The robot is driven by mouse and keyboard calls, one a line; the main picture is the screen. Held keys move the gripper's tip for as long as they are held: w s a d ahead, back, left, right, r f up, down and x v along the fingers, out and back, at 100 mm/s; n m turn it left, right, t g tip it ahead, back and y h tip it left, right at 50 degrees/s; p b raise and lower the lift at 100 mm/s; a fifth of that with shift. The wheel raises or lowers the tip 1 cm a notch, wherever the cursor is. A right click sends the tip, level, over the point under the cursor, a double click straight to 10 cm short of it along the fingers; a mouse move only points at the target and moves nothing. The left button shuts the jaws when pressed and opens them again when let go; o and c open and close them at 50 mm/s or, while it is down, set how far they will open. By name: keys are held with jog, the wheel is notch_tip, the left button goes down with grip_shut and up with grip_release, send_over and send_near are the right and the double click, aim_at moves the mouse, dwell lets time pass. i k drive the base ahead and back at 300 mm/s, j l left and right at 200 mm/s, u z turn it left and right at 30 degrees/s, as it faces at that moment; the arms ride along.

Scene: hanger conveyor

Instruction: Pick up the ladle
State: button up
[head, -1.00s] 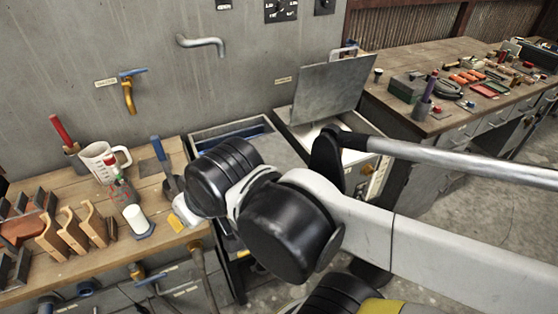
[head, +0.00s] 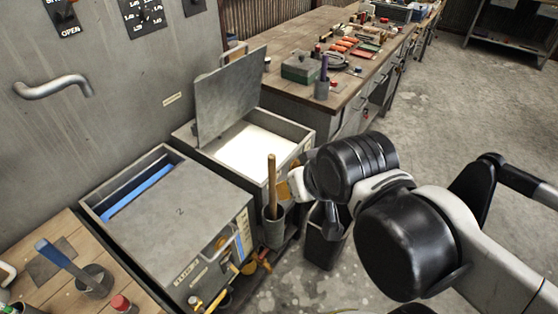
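No ladle bowl shows clearly. A long wooden handle (head: 272,180) stands upright in a grey cup (head: 274,228) at the front of the open-lidded box; its lower end is hidden in the cup, so I cannot tell if it is the ladle. My gripper (head: 299,184) is just right of this handle in the picture, mostly hidden behind my own black wrist. I cannot see its fingertips, whether they are open or shut, or whether they touch anything.
A lidded box (head: 248,150) with a white inside stands behind the cup. A grey cabinet (head: 175,225) marked 2 is to its left. A dark bin (head: 322,246) stands below my wrist. A blue-handled tool (head: 62,262) stands at lower left. Floor at right is clear.

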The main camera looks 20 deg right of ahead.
aim_at(93, 280)
jog(key=u, duration=1.2)
